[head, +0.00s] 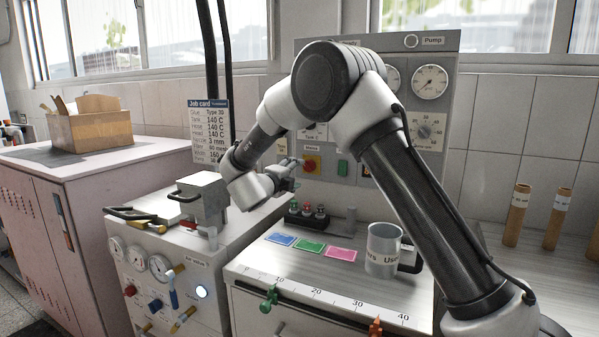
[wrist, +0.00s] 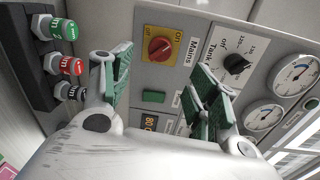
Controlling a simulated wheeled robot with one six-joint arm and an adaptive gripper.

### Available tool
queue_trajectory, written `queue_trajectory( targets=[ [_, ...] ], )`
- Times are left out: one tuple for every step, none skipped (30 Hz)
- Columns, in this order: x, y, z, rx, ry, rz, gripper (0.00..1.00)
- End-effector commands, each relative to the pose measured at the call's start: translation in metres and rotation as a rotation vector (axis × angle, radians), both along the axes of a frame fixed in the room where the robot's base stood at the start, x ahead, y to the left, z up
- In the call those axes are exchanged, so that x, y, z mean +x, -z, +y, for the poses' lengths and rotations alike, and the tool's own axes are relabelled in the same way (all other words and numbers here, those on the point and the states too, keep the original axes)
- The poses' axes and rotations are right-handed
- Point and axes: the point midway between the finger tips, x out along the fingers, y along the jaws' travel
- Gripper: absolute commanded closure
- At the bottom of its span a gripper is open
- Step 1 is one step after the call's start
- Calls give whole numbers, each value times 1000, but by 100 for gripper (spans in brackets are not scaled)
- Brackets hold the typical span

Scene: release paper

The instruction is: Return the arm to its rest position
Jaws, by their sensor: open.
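My arm (head: 385,145) arches in front of the control panel in the head view, bent at a high elbow with the forearm sloping down to the left. My gripper (head: 293,165) is small in the head view, in front of the panel near the red Mains knob (head: 312,164). In the wrist view my gripper (wrist: 165,85) shows two green-padded fingers spread apart with nothing between them. The Mains knob (wrist: 159,49) and a green button (wrist: 154,96) show behind the gap. I cannot tell whether a finger touches the panel.
A grey cup (head: 382,250) stands on the white bench beside pink, green and blue cards (head: 310,245). A metal block with a black handle (head: 203,198) sits on the left machine. The job card (head: 210,130) hangs by black hoses. Tubes (head: 517,215) stand at right.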

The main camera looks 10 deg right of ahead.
Motion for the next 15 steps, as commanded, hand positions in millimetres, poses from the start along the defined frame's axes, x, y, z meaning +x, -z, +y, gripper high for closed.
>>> queue_trajectory(
  targets=[
    [-3, 0, 2, 0, 0, 0, 40],
    [-5, 0, 3, -1, 0, -1, 40],
    [-6, -1, 4, -1, 1, -1, 40],
    [-7, -1, 5, -1, 1, -1, 40],
    [-7, -1, 5, -1, 1, -1, 40],
    [-8, -1, 5, -1, 1, -1, 40],
    [-8, -1, 5, -1, 1, -1, 40],
    [-8, -1, 5, -1, 1, -1, 40],
    [-8, -1, 5, -1, 1, -1, 40],
    [-8, -1, 5, 0, 1, 0, 40],
    [-8, -1, 5, 0, 1, 0, 40],
    [-7, -1, 5, 0, 1, 0, 40],
    [-7, -1, 5, -3, 1, 2, 40],
    [-7, 0, 5, -11, -1, 8, 40],
    [-5, 3, 9, -20, -20, 32, 40]
  ],
)
